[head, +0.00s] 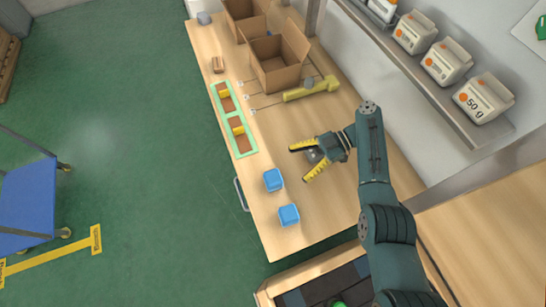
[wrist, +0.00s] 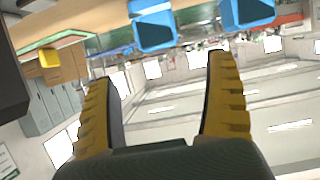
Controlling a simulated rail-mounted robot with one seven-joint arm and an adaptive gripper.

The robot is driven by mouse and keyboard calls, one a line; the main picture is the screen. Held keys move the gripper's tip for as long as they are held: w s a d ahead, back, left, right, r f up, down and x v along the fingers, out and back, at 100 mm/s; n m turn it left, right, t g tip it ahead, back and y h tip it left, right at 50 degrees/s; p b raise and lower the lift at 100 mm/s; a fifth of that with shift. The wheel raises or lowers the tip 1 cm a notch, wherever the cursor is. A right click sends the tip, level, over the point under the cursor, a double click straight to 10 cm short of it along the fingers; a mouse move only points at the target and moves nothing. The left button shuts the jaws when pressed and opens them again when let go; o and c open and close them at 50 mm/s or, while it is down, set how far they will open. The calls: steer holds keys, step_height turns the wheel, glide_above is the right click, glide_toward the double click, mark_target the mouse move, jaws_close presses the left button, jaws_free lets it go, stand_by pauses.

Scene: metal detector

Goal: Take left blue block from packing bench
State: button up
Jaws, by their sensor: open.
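Two blue blocks stand on the wooden packing bench (head: 290,240). The block farther left in the head view (head: 272,180) is also the farther one from the bench's near end. The other block (head: 288,215) is slightly right and nearer that end, with a gap between them. My gripper (head: 304,160) is open and empty over the bench, right of and beyond the blocks, its yellow fingers pointing left. In the wrist view, my fingers (wrist: 160,70) are spread, with two blue blocks at the top edge (wrist: 153,28) (wrist: 247,12), apart from them.
A green-framed tray (head: 246,151) with yellow pieces lies along the bench's left edge. A yellow tool (head: 311,89) and open cardboard boxes (head: 277,63) stand farther back. A shelf (head: 470,128) with weighing packs runs above the right side. Bare bench surrounds the blocks.

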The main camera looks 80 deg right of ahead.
mark_target(278, 175)
steer(key=b+x, duration=0.3)
steer(key=f+b+x, duration=0.1)
steer(key=b+x, duration=0.2)
steer(key=shift+s+d, duration=0.1)
steer(key=shift+w+a+r+b, duration=0.1)
steer(key=shift+w+a+b, duration=0.3)
steer(key=shift+b, duration=0.35)
steer(key=w+f+b, duration=0.1)
steer(key=b, duration=0.1)
steer(key=w+a+f+b, duration=0.1)
steer(key=b, duration=0.2)
steer(key=b+x, duration=0.1)
steer(key=b, duration=0.1)
steer(key=shift+w+a+b, duration=0.25)
steer(key=shift+w+b, duration=0.05)
steer(key=shift+b, duration=0.05)
steer(key=shift+w+a+r, duration=0.1)
steer(key=shift+w+a, duration=0.1)
steer(key=shift+w, duration=0.15)
steer(key=shift+r, duration=0.1)
steer(key=c, duration=1.3)
